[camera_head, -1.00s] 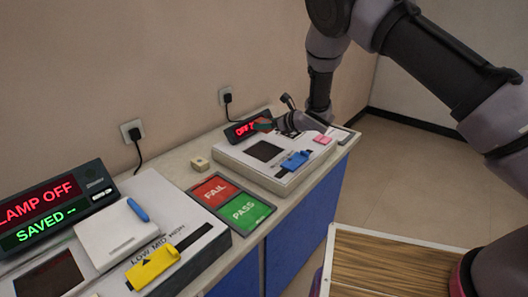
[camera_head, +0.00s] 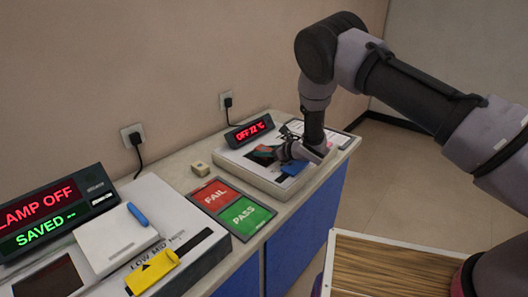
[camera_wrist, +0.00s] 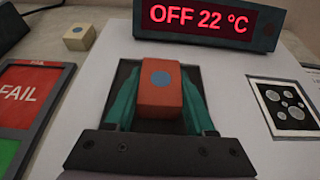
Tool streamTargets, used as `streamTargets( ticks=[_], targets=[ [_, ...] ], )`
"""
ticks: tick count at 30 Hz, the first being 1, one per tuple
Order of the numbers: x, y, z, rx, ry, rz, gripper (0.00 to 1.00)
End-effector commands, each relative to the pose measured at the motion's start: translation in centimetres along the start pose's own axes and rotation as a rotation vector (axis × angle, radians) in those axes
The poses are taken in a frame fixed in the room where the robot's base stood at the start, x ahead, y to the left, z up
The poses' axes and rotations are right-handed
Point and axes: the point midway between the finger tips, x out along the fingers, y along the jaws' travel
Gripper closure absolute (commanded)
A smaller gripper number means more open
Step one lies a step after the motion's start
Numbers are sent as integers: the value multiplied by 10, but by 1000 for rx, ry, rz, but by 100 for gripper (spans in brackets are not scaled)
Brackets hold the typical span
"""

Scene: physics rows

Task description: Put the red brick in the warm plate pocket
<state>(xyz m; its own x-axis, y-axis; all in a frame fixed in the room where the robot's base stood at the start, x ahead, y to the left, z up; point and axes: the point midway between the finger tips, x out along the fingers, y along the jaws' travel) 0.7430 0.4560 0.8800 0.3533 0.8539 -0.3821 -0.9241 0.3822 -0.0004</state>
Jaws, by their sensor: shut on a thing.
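The red brick (camera_wrist: 160,95), orange-red with a blue dot on top, is held between the green fingers of my gripper (camera_wrist: 160,88) in the wrist view. It is over the dark square pocket (camera_wrist: 127,68) of the white warm plate (camera_wrist: 92,90). I cannot tell whether its underside touches the pocket floor. In the head view my gripper (camera_head: 266,153) is low over the warm plate (camera_head: 232,160), and the brick is mostly hidden. The plate's display (camera_wrist: 208,22) reads OFF 22 °C.
A blue slider (camera_head: 294,167) is beside my gripper. A beige block (camera_head: 200,168) and the FAIL/PASS board (camera_head: 231,206) are left of the plate. A lamp unit (camera_head: 50,207) with a yellow slider (camera_head: 152,272) stands farther left. A card with dots (camera_wrist: 288,106) lies right of the pocket.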

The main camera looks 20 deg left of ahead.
Motion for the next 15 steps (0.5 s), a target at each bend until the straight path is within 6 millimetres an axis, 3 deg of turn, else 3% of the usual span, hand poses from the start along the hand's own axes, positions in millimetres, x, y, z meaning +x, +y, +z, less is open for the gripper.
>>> streamTargets(
  ticks=[2,3,4,15],
  targets=[
    [1,0,-3,0,0,0,100],
    [1,0,-2,0,1,0,30],
    [1,0,-2,0,1,0,19],
    [0,0,1,0,0,0,15]
  ],
)
